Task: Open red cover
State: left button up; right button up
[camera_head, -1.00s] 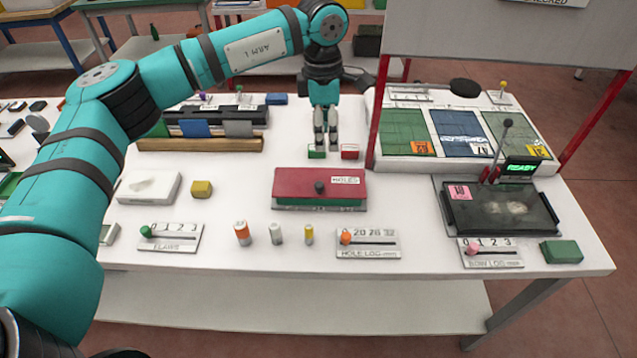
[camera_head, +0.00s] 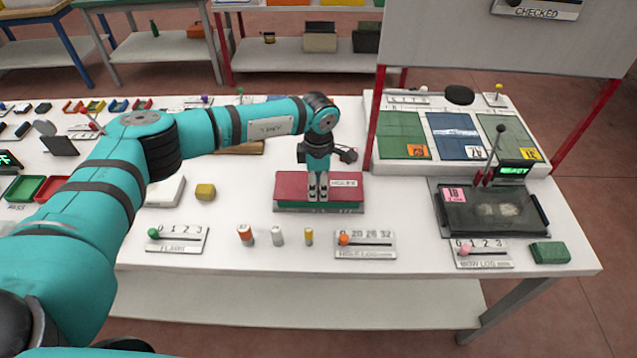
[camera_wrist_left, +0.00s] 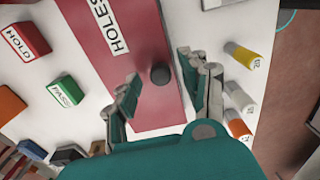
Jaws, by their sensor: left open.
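The red cover (camera_head: 290,186) is a flat red lid marked HOLES on a green-edged box in the middle of the white table, and it lies shut. My left gripper (camera_head: 318,192) points down over it. In the left wrist view, the red cover (camera_wrist_left: 120,45) carries a dark round knob (camera_wrist_left: 160,74). My left gripper (camera_wrist_left: 170,95) is open there, with one finger on each side of the knob, and I cannot tell whether they touch it. In the head view the gripper hides the knob. My right gripper is not in view.
In front stand several small cylinders (camera_head: 278,236) and the hole log slider (camera_head: 365,245). Behind at right is a panel of green and blue plates (camera_head: 452,135) between red posts. A dark tray (camera_head: 492,209) stands right.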

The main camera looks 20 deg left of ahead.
pick_arm(q)
jog(key=shift+f, duration=0.75)
grip_shut()
